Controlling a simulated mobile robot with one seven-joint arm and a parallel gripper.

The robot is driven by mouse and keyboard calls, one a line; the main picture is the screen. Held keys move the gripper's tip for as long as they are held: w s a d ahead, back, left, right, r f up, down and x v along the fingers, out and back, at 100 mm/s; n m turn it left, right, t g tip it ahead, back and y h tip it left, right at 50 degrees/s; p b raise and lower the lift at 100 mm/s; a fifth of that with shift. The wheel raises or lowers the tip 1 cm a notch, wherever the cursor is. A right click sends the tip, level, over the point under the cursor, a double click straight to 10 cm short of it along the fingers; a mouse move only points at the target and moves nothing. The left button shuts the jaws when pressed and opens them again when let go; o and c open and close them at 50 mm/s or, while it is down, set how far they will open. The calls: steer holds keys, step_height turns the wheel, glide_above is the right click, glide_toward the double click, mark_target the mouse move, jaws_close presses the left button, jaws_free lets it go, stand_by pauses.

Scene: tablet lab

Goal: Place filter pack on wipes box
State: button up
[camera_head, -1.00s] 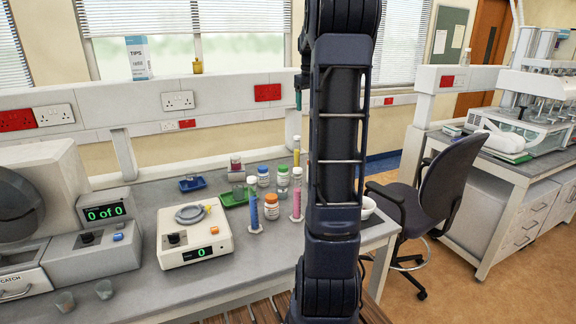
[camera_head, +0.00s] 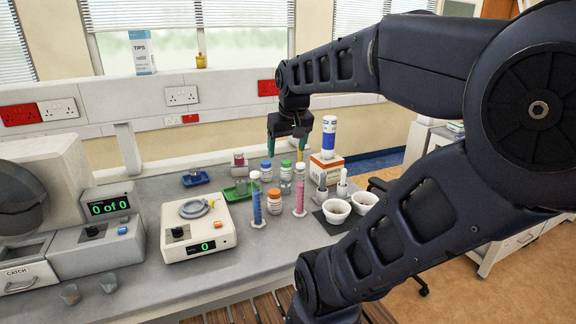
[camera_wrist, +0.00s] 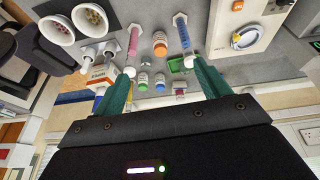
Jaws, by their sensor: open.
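A white and orange box (camera_head: 321,173), likely the wipes box, stands at the back right of the bench. It also shows at the left in the wrist view (camera_wrist: 99,74). A blue and white cylinder (camera_head: 329,136) stands upright on top of it; I cannot tell whether this is the filter pack. No other thing is clearly readable as the filter pack. My gripper (camera_head: 287,143) is open and empty. Its green fingers point down above the back of the bench, left of the box. The wrist view shows both fingers apart (camera_wrist: 161,66).
Below my gripper stand several lidded bottles, including an orange-capped one (camera_head: 274,199), beside blue (camera_head: 256,204) and pink (camera_head: 300,198) cylinders. Two white bowls (camera_head: 337,211) sit front right. A balance (camera_head: 199,236) and green tray (camera_head: 238,191) lie left. The bench front is mostly clear.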

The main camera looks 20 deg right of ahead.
steer(key=s+a+f, duration=0.1)
steer(key=s+f, duration=0.2)
steer(key=s, duration=0.1)
steer(key=shift+s+a+f+t, duration=0.3)
steer(key=shift+a, duration=0.05)
